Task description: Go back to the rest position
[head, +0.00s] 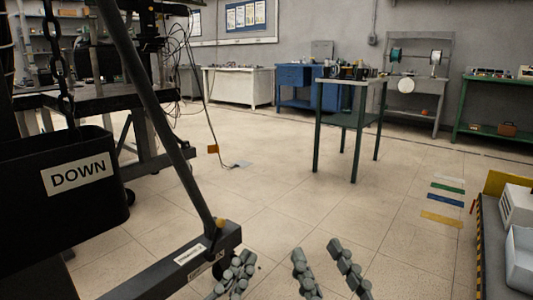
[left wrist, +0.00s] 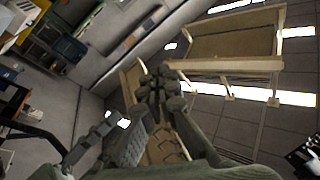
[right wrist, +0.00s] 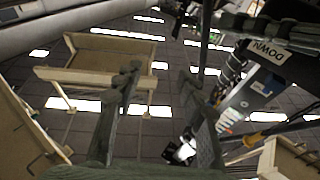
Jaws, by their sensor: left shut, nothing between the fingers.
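My left gripper (head: 236,272) is at the bottom of the head view, left of the middle. Its fingers are together and hold nothing. In the left wrist view the fingertips (left wrist: 160,88) meet near the centre. My right gripper (head: 322,262) is to its right at the bottom edge. Its two fingers stand apart with floor visible between them. In the right wrist view the fingers (right wrist: 160,82) are also spread, with nothing between. Both arms are mostly out of the head view.
A black box marked DOWN (head: 78,182) and a dark metal frame with a chain (head: 57,65) are close on the left. A small green table (head: 350,83) stands ahead. A workbench edge (head: 489,240) is at the right. Tiled floor between is clear.

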